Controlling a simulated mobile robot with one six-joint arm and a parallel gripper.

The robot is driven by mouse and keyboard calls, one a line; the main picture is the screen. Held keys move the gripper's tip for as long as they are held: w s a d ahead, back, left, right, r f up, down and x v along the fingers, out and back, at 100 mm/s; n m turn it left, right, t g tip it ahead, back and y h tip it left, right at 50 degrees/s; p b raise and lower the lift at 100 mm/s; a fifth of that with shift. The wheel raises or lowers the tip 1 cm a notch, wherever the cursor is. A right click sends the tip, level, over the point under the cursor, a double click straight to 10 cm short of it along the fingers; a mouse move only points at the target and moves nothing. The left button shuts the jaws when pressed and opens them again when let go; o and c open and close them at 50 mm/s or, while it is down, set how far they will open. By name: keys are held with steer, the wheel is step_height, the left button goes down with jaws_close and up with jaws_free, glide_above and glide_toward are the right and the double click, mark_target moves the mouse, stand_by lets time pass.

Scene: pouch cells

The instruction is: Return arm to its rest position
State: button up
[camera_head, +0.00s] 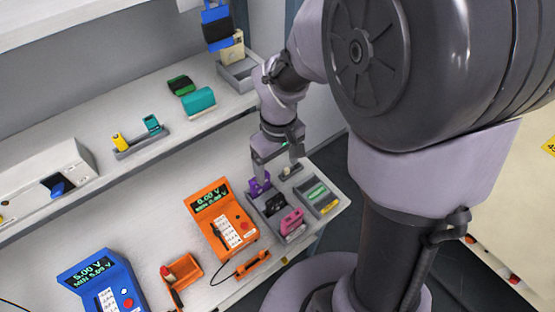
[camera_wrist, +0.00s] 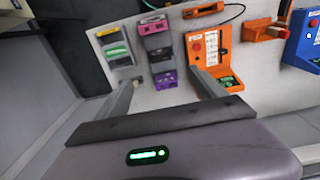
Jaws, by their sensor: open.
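My gripper (camera_head: 277,172) hangs with its fingers pointing down over the right end of the lower bench in the head view. In the wrist view my gripper (camera_wrist: 164,77) is open, with its two fingers wide apart. A purple item (camera_head: 259,184) sits at the back of a grey tray, close to the left finger. In the wrist view the purple item (camera_wrist: 166,79) appears between the two fingertips. I cannot tell whether a finger touches it. Nothing is visibly held.
A pink item (camera_head: 291,221) and a black one (camera_head: 275,204) share the tray. Another tray (camera_head: 333,201) holds green and yellow items. An orange meter (camera_head: 222,220) stands to the left, a blue meter (camera_head: 100,286) further left. An upper shelf (camera_head: 60,170) runs behind.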

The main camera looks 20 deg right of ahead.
stand_by(0.3)
steer(key=s+a+r+m+t+y+b, duration=0.1)
steer(key=s+a+r+m+t+b, duration=0.1)
steer(key=s, duration=0.4)
steer(key=s+a+r+m+t+y+b, duration=0.1)
steer(key=s+a+r+m+t+b, duration=0.1)
steer(key=s+m+b, duration=0.4)
step_height(320, 180, up, 2)
steer(key=shift+s+r+t+b, duration=0.1)
steer(key=shift+s+t+b, duration=0.15)
steer(key=shift+t+b, duration=0.4)
